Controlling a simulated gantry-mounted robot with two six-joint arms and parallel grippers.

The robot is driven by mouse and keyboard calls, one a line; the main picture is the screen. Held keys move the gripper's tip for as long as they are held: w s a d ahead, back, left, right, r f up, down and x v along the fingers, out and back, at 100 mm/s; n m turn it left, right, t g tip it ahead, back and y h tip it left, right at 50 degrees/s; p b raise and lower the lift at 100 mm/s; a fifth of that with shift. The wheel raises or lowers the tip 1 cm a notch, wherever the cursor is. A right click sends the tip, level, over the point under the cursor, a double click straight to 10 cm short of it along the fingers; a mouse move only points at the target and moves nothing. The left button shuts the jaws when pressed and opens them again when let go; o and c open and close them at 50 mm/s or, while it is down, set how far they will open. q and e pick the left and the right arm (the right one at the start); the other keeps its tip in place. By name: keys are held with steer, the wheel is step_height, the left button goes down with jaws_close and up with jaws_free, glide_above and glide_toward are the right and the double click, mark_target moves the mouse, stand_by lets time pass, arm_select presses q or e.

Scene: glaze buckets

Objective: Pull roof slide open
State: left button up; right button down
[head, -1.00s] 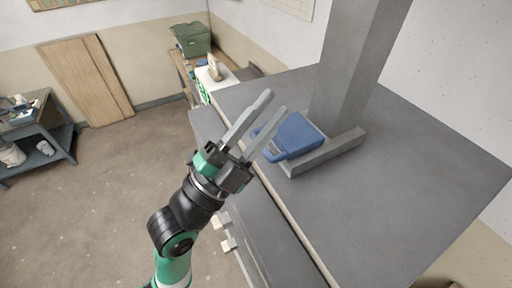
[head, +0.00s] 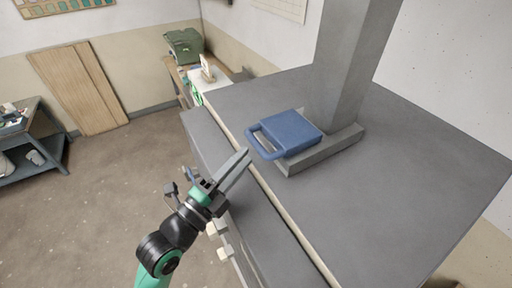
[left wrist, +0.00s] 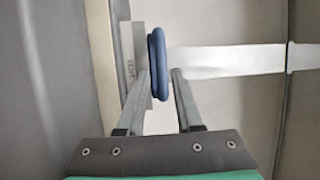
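The roof slide is a blue flat plate (head: 290,131) with a looped handle (head: 257,139) on its left side. It lies in a grey frame (head: 325,151) at the foot of the tall grey flue (head: 352,70). My left gripper (head: 243,158) is just to the left of and below the handle in the head view. In the left wrist view, the blue handle (left wrist: 157,62) shows edge-on, just beyond and between the tips of my open fingers (left wrist: 160,75). I cannot tell whether a finger touches it. My right gripper is not in view.
The grey roof top (head: 400,185) is clear to the right of the flue. A lower grey ledge (head: 262,225) runs along its left edge. A bench with a green box (head: 185,45) stands at the back, and a workbench (head: 35,140) stands at far left.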

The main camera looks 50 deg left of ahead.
mark_target(256, 142)
arm_select(q)
steer(key=p+x, duration=0.1)
steer(key=x, duration=0.5)
steer(key=shift+s+r, duration=0.1)
jaws_close()
stand_by(1.1)
